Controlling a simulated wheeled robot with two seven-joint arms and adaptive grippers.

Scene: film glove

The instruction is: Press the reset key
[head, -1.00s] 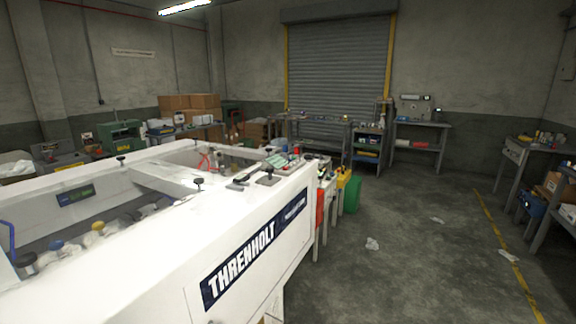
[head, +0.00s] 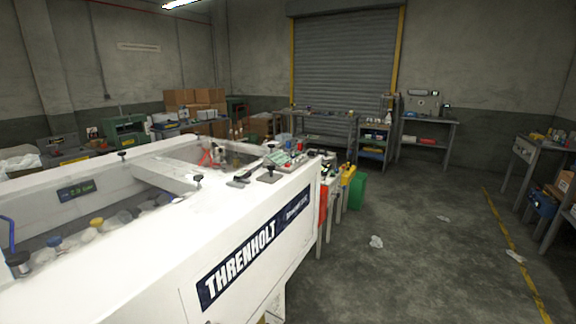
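A large white machine (head: 150,270) with a dark blue THRENHOLT label (head: 242,258) fills the left and lower front of the head view. A small dark display with green digits (head: 77,190) sits on its far inner wall. A small greenish panel (head: 278,158) lies near its far right corner. I cannot make out which part, if any, is the reset key. Neither gripper is in view.
Red, yellow and green bins (head: 357,190) stand by the machine's far right end. Workbenches (head: 425,132) line the back wall near a roller shutter (head: 347,65).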

